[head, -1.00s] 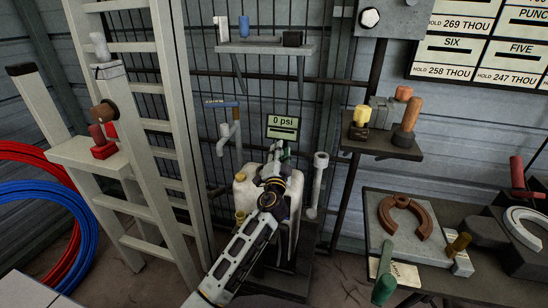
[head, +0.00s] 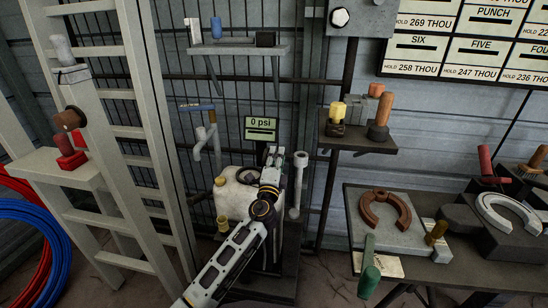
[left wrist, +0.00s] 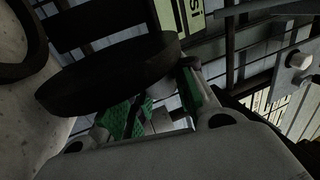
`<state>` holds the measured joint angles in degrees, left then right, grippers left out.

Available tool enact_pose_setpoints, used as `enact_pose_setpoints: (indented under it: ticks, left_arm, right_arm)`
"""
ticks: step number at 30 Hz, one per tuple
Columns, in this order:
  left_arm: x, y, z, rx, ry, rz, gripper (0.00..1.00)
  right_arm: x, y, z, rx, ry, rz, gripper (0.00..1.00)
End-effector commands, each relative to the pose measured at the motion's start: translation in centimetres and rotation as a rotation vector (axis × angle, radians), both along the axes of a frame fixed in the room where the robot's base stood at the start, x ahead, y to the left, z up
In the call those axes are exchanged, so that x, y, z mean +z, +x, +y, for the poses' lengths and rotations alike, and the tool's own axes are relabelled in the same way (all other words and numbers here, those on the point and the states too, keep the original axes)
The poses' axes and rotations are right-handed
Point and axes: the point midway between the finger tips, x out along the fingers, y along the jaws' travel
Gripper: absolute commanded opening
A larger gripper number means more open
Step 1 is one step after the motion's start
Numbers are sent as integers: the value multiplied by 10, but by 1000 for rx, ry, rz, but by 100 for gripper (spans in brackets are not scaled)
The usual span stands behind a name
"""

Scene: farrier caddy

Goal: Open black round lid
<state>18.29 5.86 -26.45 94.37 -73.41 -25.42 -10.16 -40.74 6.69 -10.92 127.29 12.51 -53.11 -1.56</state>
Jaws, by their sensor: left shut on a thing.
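A white plastic container (head: 236,196) stands low in the middle of the head view, with a dark round rim (head: 249,175) on its top. In the left wrist view the black round lid (left wrist: 108,78) is tilted up beside a dark ring (left wrist: 22,38) on the pale container. My left gripper (head: 273,155) is above the right side of the container. Its green-padded fingers (left wrist: 160,108) are shut at the lid's edge. The arm hides part of the container. I cannot tell whether the lid is still joined to the container. My right gripper is not in view.
A "0 psi" sign (head: 261,129) stands just behind my gripper. A grey pipe (head: 299,185) rises close to its right. A white ladder (head: 148,120) stands at left. A wooden-handled tool (head: 380,115) sits on a dark shelf (head: 357,143) at right.

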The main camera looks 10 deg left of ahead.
Motion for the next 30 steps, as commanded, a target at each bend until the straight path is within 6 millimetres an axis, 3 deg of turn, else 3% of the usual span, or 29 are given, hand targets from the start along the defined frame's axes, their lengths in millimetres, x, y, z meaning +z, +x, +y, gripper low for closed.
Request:
enact_pose_setpoints:
  ticks: [11, 12, 17, 30]
  left_arm:
    - [-1, 0, -2, -3, 5, 2, 0]
    - [-1, 0, -2, -3, 4, 2, 29]
    - [-1, 0, -1, -2, 5, 2, 49]
    - [-1, -2, -1, -1, 4, 1, 49]
  right_arm:
    - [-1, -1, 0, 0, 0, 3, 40]
    - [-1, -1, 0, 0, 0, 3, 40]
    - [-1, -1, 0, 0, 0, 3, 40]
    - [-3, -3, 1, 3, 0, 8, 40]
